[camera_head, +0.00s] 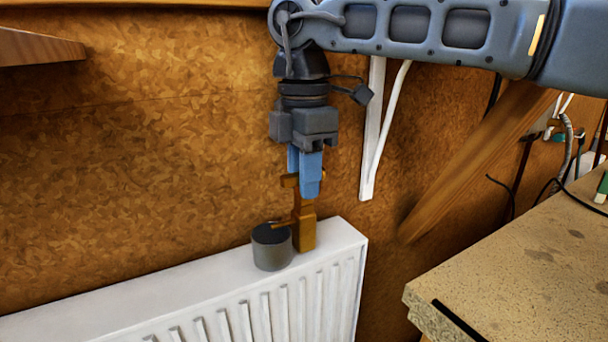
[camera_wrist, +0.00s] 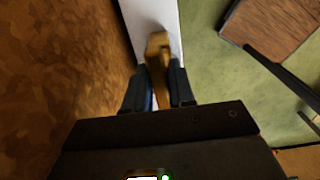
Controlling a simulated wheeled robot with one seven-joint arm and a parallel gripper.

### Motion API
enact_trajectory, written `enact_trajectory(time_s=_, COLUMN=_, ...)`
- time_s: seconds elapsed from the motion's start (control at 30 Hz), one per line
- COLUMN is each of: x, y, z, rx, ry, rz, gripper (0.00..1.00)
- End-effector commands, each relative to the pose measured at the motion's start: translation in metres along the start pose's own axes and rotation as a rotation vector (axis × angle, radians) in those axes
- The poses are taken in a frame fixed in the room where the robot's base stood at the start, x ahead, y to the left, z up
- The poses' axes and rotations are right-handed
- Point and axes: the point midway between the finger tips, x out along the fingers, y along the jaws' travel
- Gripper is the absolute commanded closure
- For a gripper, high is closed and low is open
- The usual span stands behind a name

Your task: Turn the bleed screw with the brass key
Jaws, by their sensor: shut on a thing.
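My gripper (camera_head: 306,174) points straight down, and its blue fingers are shut on the brass key. The brass key (camera_head: 304,232) hangs upright below the fingers, with a crosspiece at finger height and a wider block at its lower end. That block is at the top of the white radiator (camera_head: 200,291), near its right end; I cannot tell whether it touches. In the wrist view the key (camera_wrist: 158,48) shows between the dark fingers (camera_wrist: 158,80), over the white radiator top. I cannot make out the bleed screw.
A dark grey cylinder (camera_head: 272,250) stands on the radiator just left of the key, with a thin brass piece at its top edge. A speckled worktop (camera_head: 520,260) is at the right. A brown cork-like wall (camera_head: 140,150) is behind, with a slanted wooden brace (camera_head: 470,170).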

Motion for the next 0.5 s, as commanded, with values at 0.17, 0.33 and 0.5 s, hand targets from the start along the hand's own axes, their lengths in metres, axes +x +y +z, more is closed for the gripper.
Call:
enact_trajectory(time_s=0.17, x=-0.0013, y=0.0001, z=0.0, rx=-0.042, ry=0.0, rz=0.0, gripper=1.0)
enact_trajectory(time_s=0.33, x=-0.0014, y=0.0002, z=0.0, rx=-0.146, ry=0.0, rz=0.0, gripper=1.0)
enact_trajectory(time_s=0.5, x=-0.0005, y=0.0002, z=0.0, rx=-0.193, ry=0.0, rz=0.0, gripper=1.0)
